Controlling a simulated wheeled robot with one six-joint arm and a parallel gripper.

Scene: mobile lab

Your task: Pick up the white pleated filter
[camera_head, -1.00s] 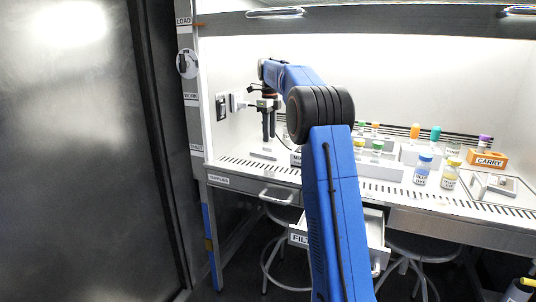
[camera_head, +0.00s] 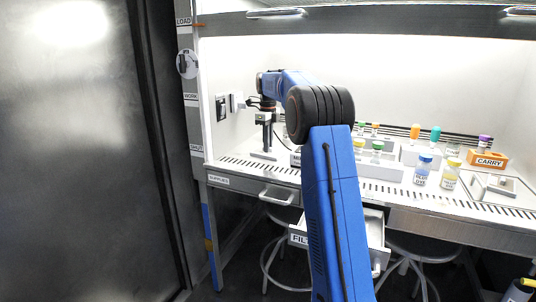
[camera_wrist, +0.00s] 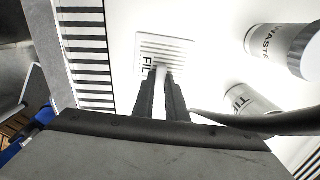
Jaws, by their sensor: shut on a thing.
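The white pleated filter (camera_wrist: 166,47) shows in the wrist view as a pale block with parallel ridges and partly hidden lettering "FIL". It lies at the tips of my gripper (camera_wrist: 163,80). The two dark fingers are close together, shut on its near part, and a narrow white strip shows between them. In the head view my gripper (camera_head: 267,148) points straight down at the left end of the bench, low over a small white plate-like shape. I cannot tell whether the filter is clear of the surface.
The white bench (camera_head: 230,168) has a slotted front edge. Bottles, including a blue-capped one (camera_head: 423,170), racks and an orange CARRY box (camera_head: 488,160) stand to the right. Two containers lie right of my gripper in the wrist view, one marked WASTE (camera_wrist: 280,45). An open drawer (camera_head: 300,239) juts out below.

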